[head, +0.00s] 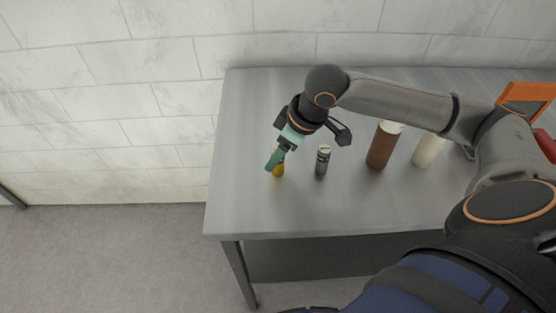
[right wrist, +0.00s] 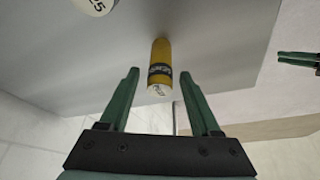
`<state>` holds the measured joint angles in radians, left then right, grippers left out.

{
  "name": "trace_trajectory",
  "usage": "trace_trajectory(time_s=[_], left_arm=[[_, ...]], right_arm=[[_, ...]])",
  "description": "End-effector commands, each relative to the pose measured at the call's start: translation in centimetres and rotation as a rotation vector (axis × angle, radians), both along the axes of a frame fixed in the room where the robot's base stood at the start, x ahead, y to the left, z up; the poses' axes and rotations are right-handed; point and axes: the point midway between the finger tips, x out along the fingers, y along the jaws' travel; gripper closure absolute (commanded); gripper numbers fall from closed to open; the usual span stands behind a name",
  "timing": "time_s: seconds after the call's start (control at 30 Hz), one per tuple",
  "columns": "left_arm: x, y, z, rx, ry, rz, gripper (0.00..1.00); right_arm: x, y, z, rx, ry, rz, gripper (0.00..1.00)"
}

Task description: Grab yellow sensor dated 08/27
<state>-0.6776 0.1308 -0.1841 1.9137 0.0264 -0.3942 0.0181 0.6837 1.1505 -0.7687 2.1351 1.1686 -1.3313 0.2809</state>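A yellow cylindrical sensor (head: 279,171) stands near the left part of the grey table. In the right wrist view the yellow sensor (right wrist: 161,55) has a dark band and a pale end with small print that I cannot read as a date. My right gripper (head: 274,160) is at the yellow sensor and partly covers it in the head view. In the right wrist view my right gripper (right wrist: 159,73) is open, with the sensor between its fingers and a gap visible on both sides. Green fingers like those of my left gripper (right wrist: 298,59) show at the right edge.
A brown bottle (head: 384,146) and a cream bottle (head: 428,150) stand further right. An orange-framed object (head: 526,93) is at the far right. The table's (head: 235,205) left front corner is clear.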

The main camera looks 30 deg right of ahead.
Motion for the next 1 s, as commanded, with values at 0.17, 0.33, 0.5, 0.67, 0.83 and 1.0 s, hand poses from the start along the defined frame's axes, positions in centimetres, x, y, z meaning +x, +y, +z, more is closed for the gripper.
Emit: trace_trajectory(time_s=[0.17,0.33,0.5,0.67,0.83,1.0], left_arm=[[0.02,0.0,0.02,0.0,-0.001,0.0,0.68],[0.02,0.0,0.04,0.0,-0.001,0.0,0.68],[0.02,0.01,0.04,0.0,-0.001,0.0,0.68],[0.02,0.0,0.04,0.0,-0.001,0.0,0.68],[0.01,0.0,0.04,0.0,-0.001,0.0,0.68],[0.01,0.0,0.05,0.0,0.0,0.0,0.68]], right_arm=[[0.0,-0.01,0.04,0.0,0.0,0.0,0.57],[0.0,-0.01,0.05,0.0,0.0,0.0,0.77],[0.0,-0.02,0.06,0.001,-0.001,0.0,0.96],[0.01,-0.02,0.06,0.0,-0.001,0.0,1.0],[0.02,-0.03,0.08,0.0,-0.001,0.0,1.0],[0.03,-0.02,0.25,0.0,-0.002,0.0,1.0]])
